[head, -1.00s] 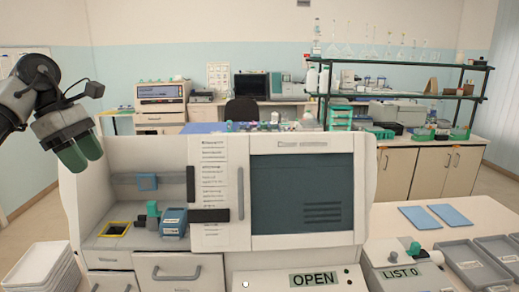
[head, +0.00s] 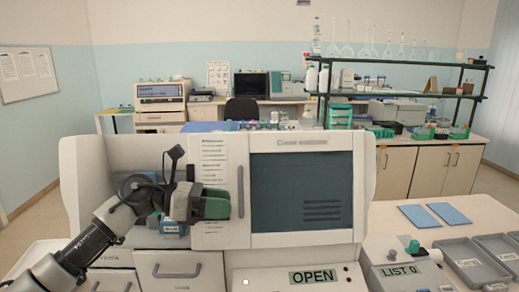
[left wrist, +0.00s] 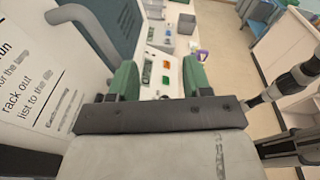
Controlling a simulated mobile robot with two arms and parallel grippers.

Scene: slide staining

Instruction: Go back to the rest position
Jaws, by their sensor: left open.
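My left gripper (head: 217,204) is in front of the white staining machine (head: 309,247), level with its printed panel and left of its dark window. Its green fingers point to the right in the head view. In the left wrist view, the two green fingers (left wrist: 160,76) stand apart with nothing between them. The left arm hides most of the machine's open bay, including part of a blue block (head: 172,228). My right gripper is not seen.
The machine's vertical handle (head: 240,192) is just right of my left fingers. An "OPEN" display (head: 314,277) is below. Two blue mats (head: 418,217) and grey trays (head: 470,262) lie on the right counter. A shelf with glassware (head: 400,93) stands behind.

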